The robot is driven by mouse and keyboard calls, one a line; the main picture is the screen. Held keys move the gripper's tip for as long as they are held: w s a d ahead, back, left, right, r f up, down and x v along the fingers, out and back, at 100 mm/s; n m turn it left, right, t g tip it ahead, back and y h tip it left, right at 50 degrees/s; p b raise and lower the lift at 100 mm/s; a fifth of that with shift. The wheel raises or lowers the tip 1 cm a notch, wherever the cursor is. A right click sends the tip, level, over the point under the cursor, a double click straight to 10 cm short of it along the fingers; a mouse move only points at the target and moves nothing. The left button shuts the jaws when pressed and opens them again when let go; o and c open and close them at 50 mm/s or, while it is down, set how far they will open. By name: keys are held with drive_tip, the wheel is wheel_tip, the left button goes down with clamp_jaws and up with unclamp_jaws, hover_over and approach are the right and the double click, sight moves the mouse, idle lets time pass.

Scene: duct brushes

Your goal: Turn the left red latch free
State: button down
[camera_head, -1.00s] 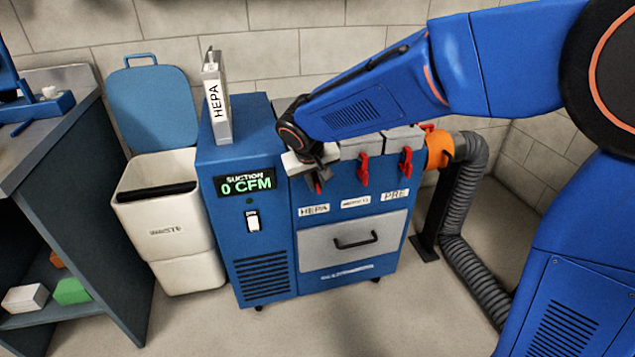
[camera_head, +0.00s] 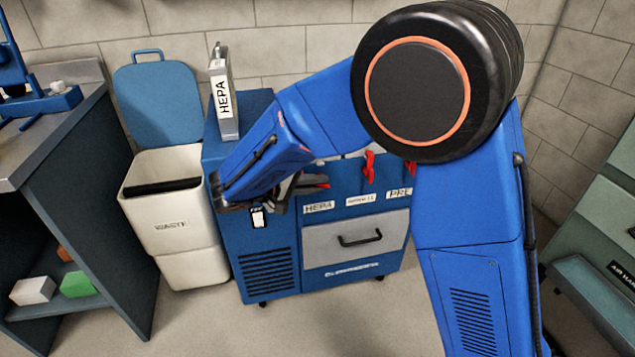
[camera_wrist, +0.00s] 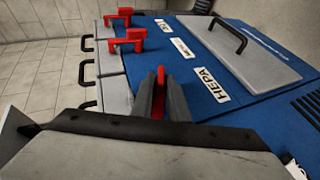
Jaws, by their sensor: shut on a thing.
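The left red latch (camera_wrist: 160,78) is between the two dark fingers of my gripper (camera_wrist: 160,98) in the wrist view, beside the HEPA label. My gripper is shut on it. In the head view the left red latch (camera_head: 317,183) shows as a small red piece beside my gripper (camera_head: 297,188), partly hidden by it. It looks roughly sideways there, but its exact angle is hard to tell. The middle red latch (camera_head: 368,167) and right red latch (camera_head: 409,170) hang down on the blue suction unit (camera_head: 270,265); my arm covers the unit's top.
A HEPA filter (camera_head: 222,95) stands on the unit's top left. A white waste bin (camera_head: 165,215) with a raised blue lid stands left of the unit. A workbench (camera_head: 50,130) is at far left, and a green cabinet (camera_head: 610,225) is at right. Floor in front is open.

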drive_tip(key=t+h, duration=0.1)
drive_tip(key=f+n+t+h, duration=0.1)
drive_tip(key=h, duration=0.1)
drive_tip(key=shift+s+a, duration=0.1)
drive_tip(key=shift+n+h, duration=0.3)
drive_tip(key=shift+h, duration=0.2)
drive_tip(key=c, duration=1.8)
unclamp_jaws()
drive_tip(key=shift+c, duration=0.2)
drive_tip(key=shift+t, duration=0.3)
drive_tip(key=v, duration=1.7)
drive_tip(key=shift+s+a+r, duration=0.1)
drive_tip(key=shift+s, duration=0.05)
